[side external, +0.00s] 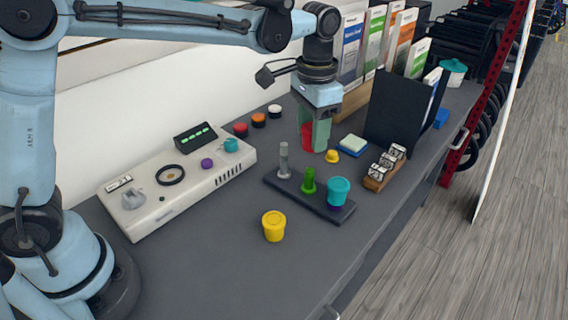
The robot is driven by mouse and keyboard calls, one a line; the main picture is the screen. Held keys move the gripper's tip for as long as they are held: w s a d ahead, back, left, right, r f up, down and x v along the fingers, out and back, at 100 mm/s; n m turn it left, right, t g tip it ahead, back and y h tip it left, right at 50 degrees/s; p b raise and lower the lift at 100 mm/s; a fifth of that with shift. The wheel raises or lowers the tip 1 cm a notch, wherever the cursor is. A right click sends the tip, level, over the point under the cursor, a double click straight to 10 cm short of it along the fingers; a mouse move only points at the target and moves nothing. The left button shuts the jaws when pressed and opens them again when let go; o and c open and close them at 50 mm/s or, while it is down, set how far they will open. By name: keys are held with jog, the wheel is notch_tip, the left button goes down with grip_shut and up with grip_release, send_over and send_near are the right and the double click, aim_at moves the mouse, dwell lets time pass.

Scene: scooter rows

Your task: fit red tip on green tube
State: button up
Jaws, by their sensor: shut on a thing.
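My gripper (314,138) points down above the back of the dark rack and is shut on a red piece, the red tip (306,136). The tip shows between the greenish fingers, which hide part of it. The green tube (309,181) stands upright in the middle of the dark rack (273,183), with a wider green base. No cap shows on its top. The held tip is above and behind the tube, apart from it. A grey tube (283,160) stands to its left, and a teal cup (338,190) sits over a purple base to its right.
A yellow cup (273,226) stands in front. A beige device (180,180) lies left, with red, orange and white caps behind it. A yellow dome (332,156), a sponge (352,145), a stamp block (383,169) and a black folder (400,108) stand to the right. The front table is clear.

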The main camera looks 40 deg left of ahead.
aim_at(310, 170)
jog(key=shift+f, duration=2.8)
jog(key=shift+f, duration=1.65)
dwell(0.4)
jog(key=o, duration=1.5)
jog(key=shift+r, duration=3.05)
